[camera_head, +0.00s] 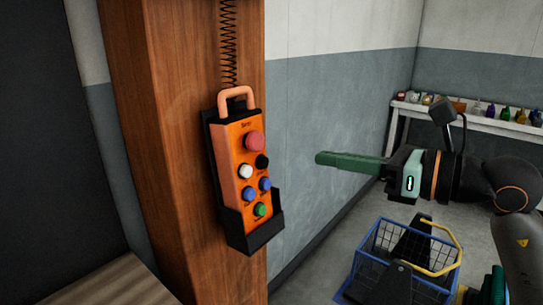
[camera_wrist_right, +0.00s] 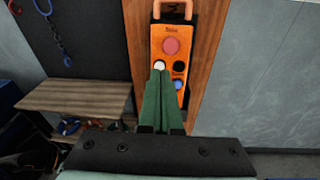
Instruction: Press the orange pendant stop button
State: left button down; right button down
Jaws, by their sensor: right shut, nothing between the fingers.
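The orange pendant (camera_head: 243,170) sits in a black holder on a wooden post, hanging below a coiled cord. Its large red button (camera_head: 254,141) is at the top, with white, black, blue and green buttons below. The pendant also shows in the right wrist view (camera_wrist_right: 156,48), with the red button (camera_wrist_right: 171,46) just above the fingertips in the picture. My right gripper (camera_head: 320,158) has green fingers, is shut and empty, and points left toward the pendant with a gap between. In the right wrist view its fingers hide the lower part of the pendant. My left gripper is not in view.
The wooden post (camera_head: 172,120) stands behind the pendant. A blue basket (camera_head: 372,241) with a yellow handle is below my right gripper. A white shelf (camera_head: 470,122) with several bottles is at the back right. A wooden bench (camera_wrist_right: 75,95) is left of the post.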

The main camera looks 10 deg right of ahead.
aim_at(258, 142)
jog(key=shift+w+d+r+t+h, duration=0.2)
jog(key=shift+d+r+t+h, duration=0.25)
jog(key=shift+d, duration=0.2)
jog(key=shift+f, duration=0.1)
jog(key=p+x, duration=0.1)
jog(key=x, duration=1.3)
jog(key=shift+f, duration=0.1)
